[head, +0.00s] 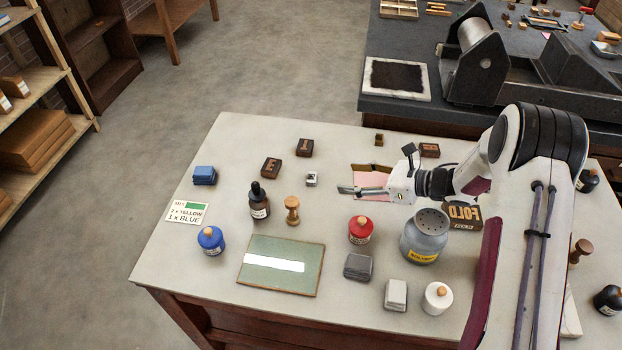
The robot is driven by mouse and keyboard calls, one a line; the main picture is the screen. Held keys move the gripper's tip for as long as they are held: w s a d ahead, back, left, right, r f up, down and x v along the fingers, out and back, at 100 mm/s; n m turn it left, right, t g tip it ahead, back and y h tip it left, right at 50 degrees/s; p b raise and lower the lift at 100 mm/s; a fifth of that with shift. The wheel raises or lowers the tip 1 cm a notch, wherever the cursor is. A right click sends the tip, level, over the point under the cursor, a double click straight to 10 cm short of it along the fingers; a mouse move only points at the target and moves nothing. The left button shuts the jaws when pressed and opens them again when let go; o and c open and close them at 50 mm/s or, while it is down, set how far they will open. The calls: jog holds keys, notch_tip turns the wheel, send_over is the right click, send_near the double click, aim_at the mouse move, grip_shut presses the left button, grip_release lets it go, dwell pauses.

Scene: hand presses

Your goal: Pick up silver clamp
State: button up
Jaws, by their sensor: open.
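A small silver piece (312,179) with a dark opening lies on the pale table, left of my gripper; it may be the silver clamp, but it is too small to tell for sure. My gripper (345,190) reaches in from the right with its fingers pointing left. It is open, and I see nothing held in it. Its fingertips are a short way right of the silver piece in the picture and apart from it. How high the fingers are above the table is hard to tell.
A wooden stamp (292,210), a dark dropper bottle (259,203) and letter blocks (271,167) stand around the silver piece. A red jar (361,230) and a grey canister (424,237) stand nearer. A green mat (255,285) lies in front. The table's left rear is mostly clear.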

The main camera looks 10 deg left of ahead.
aim_at(314, 177)
jog(key=shift+x, duration=3.4)
jog(key=shift+f, duration=0.1)
jog(key=shift+f+x, duration=0.1)
jog(key=shift+x, duration=1.2)
jog(key=shift+f+x, duration=0.15)
jog(key=shift+x, duration=1.1)
jog(key=shift+s, duration=0.1)
jog(key=c, duration=1.2)
